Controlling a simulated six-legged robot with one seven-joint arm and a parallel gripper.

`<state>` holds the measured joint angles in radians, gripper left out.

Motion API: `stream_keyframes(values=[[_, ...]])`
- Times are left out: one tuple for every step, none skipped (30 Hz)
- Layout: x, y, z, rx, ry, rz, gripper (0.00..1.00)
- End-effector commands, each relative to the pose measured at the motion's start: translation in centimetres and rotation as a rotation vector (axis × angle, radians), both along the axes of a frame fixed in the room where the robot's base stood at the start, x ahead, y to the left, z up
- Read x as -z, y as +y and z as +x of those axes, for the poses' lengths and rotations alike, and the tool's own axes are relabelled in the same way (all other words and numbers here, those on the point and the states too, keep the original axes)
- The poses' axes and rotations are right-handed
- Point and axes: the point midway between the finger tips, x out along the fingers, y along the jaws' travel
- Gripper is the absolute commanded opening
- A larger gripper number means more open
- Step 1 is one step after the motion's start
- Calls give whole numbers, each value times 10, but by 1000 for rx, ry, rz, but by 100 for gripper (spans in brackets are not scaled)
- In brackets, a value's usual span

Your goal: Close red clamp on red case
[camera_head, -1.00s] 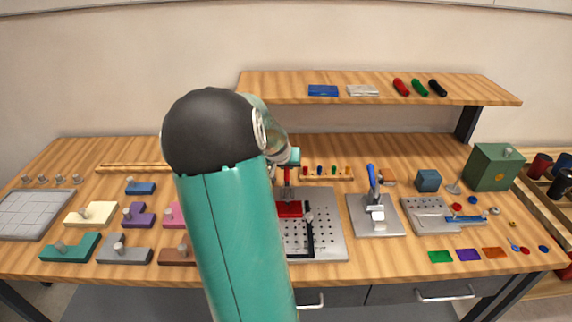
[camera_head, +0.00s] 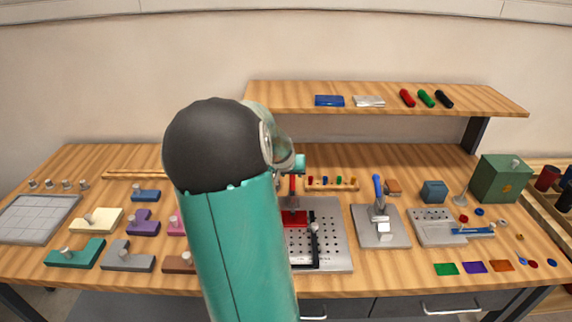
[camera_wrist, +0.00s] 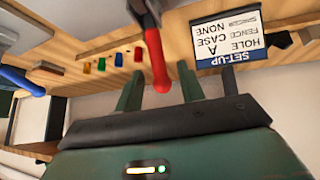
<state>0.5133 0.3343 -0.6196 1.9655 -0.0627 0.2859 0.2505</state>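The red case (camera_head: 295,219) lies on the perforated grey plate (camera_head: 336,228), partly hidden behind my arm. The red clamp's handle (camera_head: 292,186) stands upright above the case, with its metal body at the case. In the wrist view the red handle (camera_wrist: 157,62) extends from a grey metal part at the top, its rounded end between my two green fingers. My gripper (camera_wrist: 160,88) is open, with a finger on each side of the handle and visible gaps. In the head view my arm hides the fingers.
A second clamp with a blue handle (camera_head: 378,190) stands on a plate to the right. A set-up card (camera_wrist: 238,38) shows upside down beside the fingers in the wrist view. A rack of small coloured pegs (camera_head: 332,184) lies behind the plate. The shelf (camera_head: 450,103) overhangs the back.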

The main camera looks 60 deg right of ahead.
Motion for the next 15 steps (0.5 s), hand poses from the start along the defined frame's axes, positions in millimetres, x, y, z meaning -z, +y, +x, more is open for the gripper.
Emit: stream_keyframes(values=[[-7,6,1,-2,-3,0,39],[-11,9,0,-3,-4,0,39],[-18,13,0,-5,-4,-3,39],[-21,16,-1,-3,-5,-1,39],[-25,19,-1,-5,-3,-1,39],[-30,23,-2,-4,-4,-1,39],[-34,26,-3,-4,-5,0,39],[-38,29,-3,-5,-4,0,39],[-43,32,-4,-4,-4,-2,39],[-47,35,-4,-5,-6,-1,39],[-51,38,-5,-3,-4,0,39],[-56,42,-6,-4,-5,0,39],[-60,45,-6,-5,-5,0,39],[-65,48,-7,-5,-5,0,39],[-70,52,-7,-6,-5,0,39]])
